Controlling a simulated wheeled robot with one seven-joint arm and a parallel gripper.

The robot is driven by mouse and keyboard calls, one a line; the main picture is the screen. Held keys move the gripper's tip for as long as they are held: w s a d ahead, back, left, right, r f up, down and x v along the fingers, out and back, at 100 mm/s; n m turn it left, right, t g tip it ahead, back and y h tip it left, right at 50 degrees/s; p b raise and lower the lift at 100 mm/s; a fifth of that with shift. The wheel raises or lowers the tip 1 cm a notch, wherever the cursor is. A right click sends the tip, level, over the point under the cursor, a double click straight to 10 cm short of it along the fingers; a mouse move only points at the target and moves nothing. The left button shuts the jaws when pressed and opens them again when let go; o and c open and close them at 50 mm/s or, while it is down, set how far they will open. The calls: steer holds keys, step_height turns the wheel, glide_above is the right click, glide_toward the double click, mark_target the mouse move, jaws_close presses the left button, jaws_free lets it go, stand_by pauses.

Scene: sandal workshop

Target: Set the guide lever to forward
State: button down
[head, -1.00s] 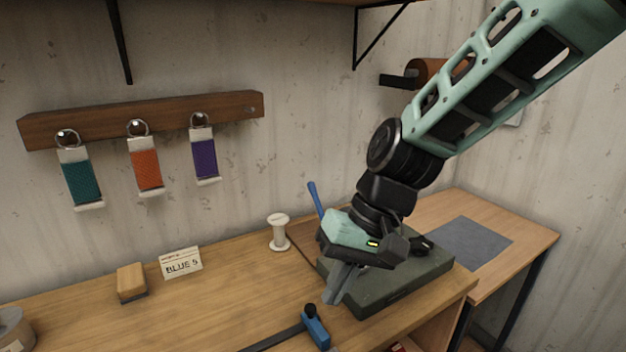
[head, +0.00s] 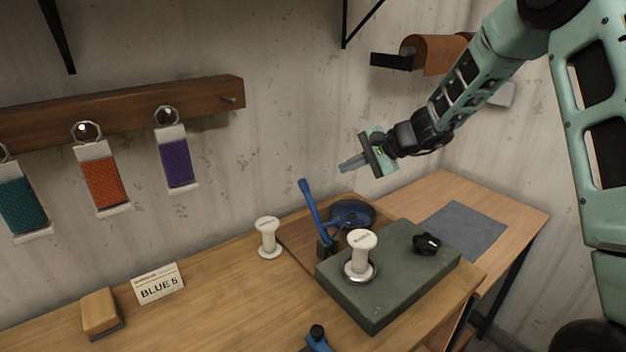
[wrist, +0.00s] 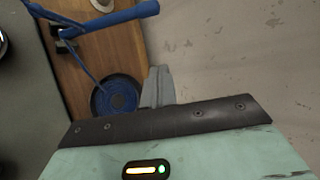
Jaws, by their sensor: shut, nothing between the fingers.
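The guide lever, a blue handle (head: 311,204), rises from a dark pivot block behind the left corner of a grey-green box (head: 385,290). In the head view it leans up and to the left. Its blue bar also shows at the top of the wrist view (wrist: 112,19). My gripper (head: 344,166) is shut and empty, raised to the right of the lever and apart from it, in front of the wall. Its fingers also show in the wrist view (wrist: 158,78), beside a round blue reel (wrist: 117,97). I see no forward marking.
A white spool (head: 361,258) and a black knob (head: 427,243) sit on the box. Another white spool (head: 268,238) stands left of the lever. A card reading BLUE 5 (head: 159,284) and a wooden block (head: 100,312) are farther left. Straps hang from a wall rail (head: 120,115).

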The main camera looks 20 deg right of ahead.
steer(key=shift+a, duration=0.1)
steer(key=w+a+f+p, duration=0.2)
steer(key=a+f+p, duration=0.2)
steer(key=a, duration=0.4)
steer(key=shift+w+a+p, duration=0.15)
steer(key=shift+p, duration=0.45)
steer(key=shift+b, duration=0.75)
steer(key=shift+s+r+b, duration=0.2)
steer(key=shift+s+b, duration=0.1)
